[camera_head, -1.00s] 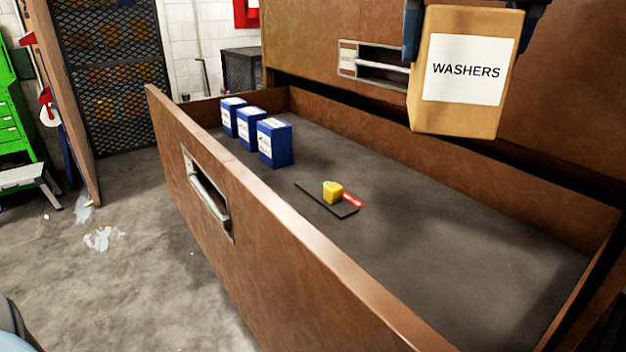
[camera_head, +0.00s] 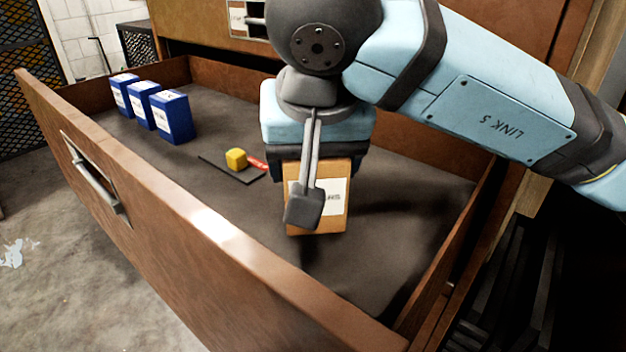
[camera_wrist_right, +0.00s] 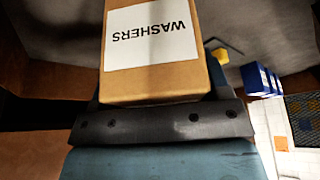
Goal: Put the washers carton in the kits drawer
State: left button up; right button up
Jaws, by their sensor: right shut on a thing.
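The washers carton (camera_head: 335,222) is a tan box with a white label. My right gripper (camera_head: 313,170) is shut on its upper part and holds it upright inside the open drawer's outline. The carton also shows in the right wrist view (camera_wrist_right: 150,82), its label upside down there, between the fingers of the right gripper (camera_wrist_right: 155,100). I cannot tell whether its bottom touches the drawer floor. The open brown drawer (camera_head: 200,215) has a dark grey floor; no label naming it is visible. My left gripper is not in view.
Several blue boxes (camera_head: 172,117) stand in a row at the drawer's far left. A yellow block (camera_head: 236,158) and a red item (camera_head: 257,163) lie by a dark flat plate (camera_head: 232,172) left of the carton. The drawer floor right of the carton is clear.

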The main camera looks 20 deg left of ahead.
notch_tip(320, 180, down, 3)
jog(key=shift+f, duration=0.2)
jog(key=shift+f, duration=0.2)
jog(key=o, duration=1)
jog(key=shift+r, duration=0.1)
